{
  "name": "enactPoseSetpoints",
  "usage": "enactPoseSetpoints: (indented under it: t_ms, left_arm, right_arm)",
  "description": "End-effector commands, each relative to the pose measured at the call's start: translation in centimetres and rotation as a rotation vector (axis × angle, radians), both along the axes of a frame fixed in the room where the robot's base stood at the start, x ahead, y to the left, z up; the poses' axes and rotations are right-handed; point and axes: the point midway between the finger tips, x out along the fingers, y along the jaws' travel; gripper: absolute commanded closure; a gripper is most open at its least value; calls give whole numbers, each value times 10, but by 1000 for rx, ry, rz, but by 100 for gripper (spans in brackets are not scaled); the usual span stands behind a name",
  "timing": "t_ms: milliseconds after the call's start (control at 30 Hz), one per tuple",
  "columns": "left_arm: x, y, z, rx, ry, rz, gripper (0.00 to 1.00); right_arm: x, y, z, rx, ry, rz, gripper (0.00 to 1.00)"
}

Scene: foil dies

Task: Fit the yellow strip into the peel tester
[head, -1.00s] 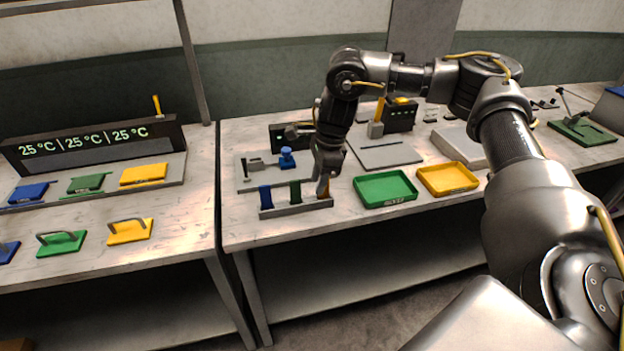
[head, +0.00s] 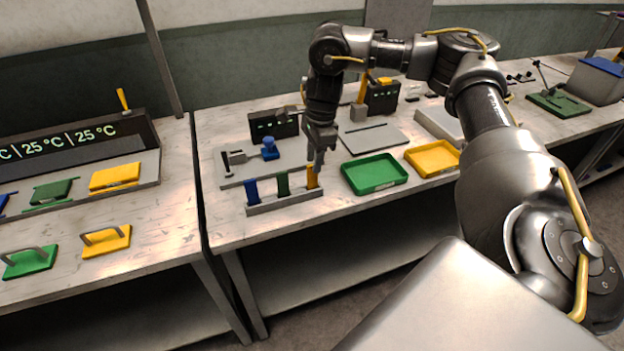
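The yellow strip (head: 312,178) stands upright at the right end of a small grey rack (head: 284,204). A green strip (head: 283,184) and a blue strip (head: 251,190) stand to its left in the same rack. My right gripper (head: 319,162) points down at the top of the yellow strip, very close to it. I cannot tell whether its fingers touch the strip or are open or shut. Behind the rack is a grey plate with a blue-knobbed clamp (head: 269,151); another station has a yellow upright (head: 362,92). I cannot tell which is the peel tester. My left gripper is out of view.
A green tray (head: 374,186) and a yellow tray (head: 410,160) lie right of the rack. Dark display boxes (head: 274,124) stand behind. On the left table are coloured blocks, including a handled yellow plate (head: 108,254). A gap separates the tables. My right arm spans above the bench.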

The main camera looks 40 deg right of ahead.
Motion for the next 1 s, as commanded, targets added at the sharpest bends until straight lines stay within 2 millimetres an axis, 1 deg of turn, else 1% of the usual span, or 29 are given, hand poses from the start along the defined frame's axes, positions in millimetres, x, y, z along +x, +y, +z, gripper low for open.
enactPoseSetpoints:
  t_ms: [33,100,433,567,767,867,1000]
  left_arm:
    - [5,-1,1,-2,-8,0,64]
    - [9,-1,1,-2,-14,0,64]
    - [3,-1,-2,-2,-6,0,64]
    - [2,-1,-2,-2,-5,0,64]
    - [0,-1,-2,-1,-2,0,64]
    - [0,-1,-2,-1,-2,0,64]
    - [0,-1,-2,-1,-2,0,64]
  right_arm:
    - [0,0,0,0,0,0,67]
    - [0,1,-4,0,1,0,67]
    - [-2,9,-45,1,3,0,67]
    - [-1,10,-51,0,0,0,67]
    - [-1,10,-51,0,0,0,67]
    - [-1,10,-51,0,0,-1,78]
    - [-1,10,-51,0,0,-1,96]
